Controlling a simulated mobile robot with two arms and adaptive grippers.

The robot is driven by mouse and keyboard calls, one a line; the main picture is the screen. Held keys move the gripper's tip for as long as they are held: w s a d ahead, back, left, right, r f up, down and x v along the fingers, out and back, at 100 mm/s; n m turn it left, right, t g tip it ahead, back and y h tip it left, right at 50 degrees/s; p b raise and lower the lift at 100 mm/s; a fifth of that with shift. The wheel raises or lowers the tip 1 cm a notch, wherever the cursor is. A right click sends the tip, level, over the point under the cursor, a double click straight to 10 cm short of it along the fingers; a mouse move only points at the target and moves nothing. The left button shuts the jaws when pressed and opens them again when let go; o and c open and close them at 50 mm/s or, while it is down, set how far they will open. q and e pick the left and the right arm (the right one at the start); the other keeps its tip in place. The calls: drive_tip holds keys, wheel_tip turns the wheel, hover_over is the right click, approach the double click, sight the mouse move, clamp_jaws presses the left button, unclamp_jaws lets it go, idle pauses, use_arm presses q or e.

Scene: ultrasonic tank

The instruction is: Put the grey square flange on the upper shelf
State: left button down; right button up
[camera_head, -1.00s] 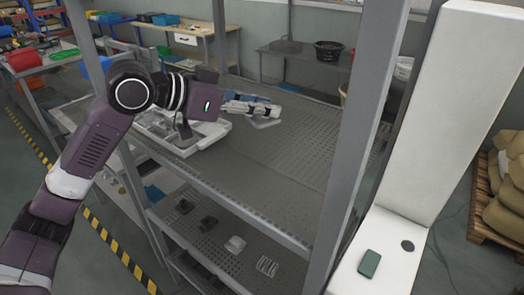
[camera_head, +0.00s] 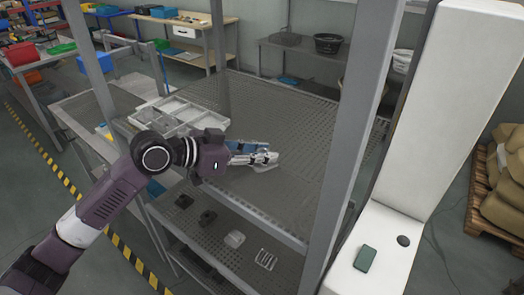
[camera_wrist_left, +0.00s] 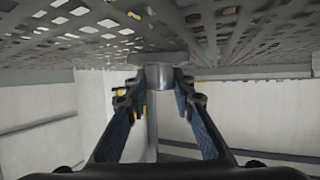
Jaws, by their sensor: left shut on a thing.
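My left gripper (camera_head: 262,157) reaches in from the left over the perforated grey upper shelf (camera_head: 300,115). It is shut on the grey flange (camera_head: 266,168), which shows as a thin light plate at the fingertips. In the left wrist view the flange (camera_wrist_left: 160,60) has a flat plate and a round neck held between the fingertips (camera_wrist_left: 160,78). The plate is close to the perforated shelf surface (camera_wrist_left: 230,40); I cannot tell whether they touch. My right gripper is not in view.
A white compartment tray (camera_head: 190,112) is on the upper shelf, left of my gripper. Grey posts (camera_head: 350,130) frame the rack. Several small parts lie on the lower shelf (camera_head: 215,250). The upper shelf's middle and right are clear. A green block (camera_head: 365,258) rests on a white surface at right.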

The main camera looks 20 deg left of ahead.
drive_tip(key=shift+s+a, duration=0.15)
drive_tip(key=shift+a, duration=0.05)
use_arm(q)
drive_tip(key=shift+f, duration=0.15)
drive_tip(key=c, duration=1.7)
unclamp_jaws()
drive_tip(key=shift+o, duration=0.2)
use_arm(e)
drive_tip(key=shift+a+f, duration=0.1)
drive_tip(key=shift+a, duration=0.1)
use_arm(q)
drive_tip(key=shift+r, duration=0.3)
drive_tip(key=shift+s+a, duration=0.2)
drive_tip(key=shift+a, duration=0.05)
drive_tip(key=b+v, duration=0.3)
drive_tip(key=v, duration=0.5)
drive_tip(key=shift+s+a+f+b, duration=0.1)
drive_tip(key=shift+s+a+b, duration=0.15)
drive_tip(key=shift+b, duration=0.15)
drive_tip(key=shift+r+b+v, duration=0.25)
drive_tip(key=shift+b+v, duration=0.2)
drive_tip(key=shift+v, duration=0.9)
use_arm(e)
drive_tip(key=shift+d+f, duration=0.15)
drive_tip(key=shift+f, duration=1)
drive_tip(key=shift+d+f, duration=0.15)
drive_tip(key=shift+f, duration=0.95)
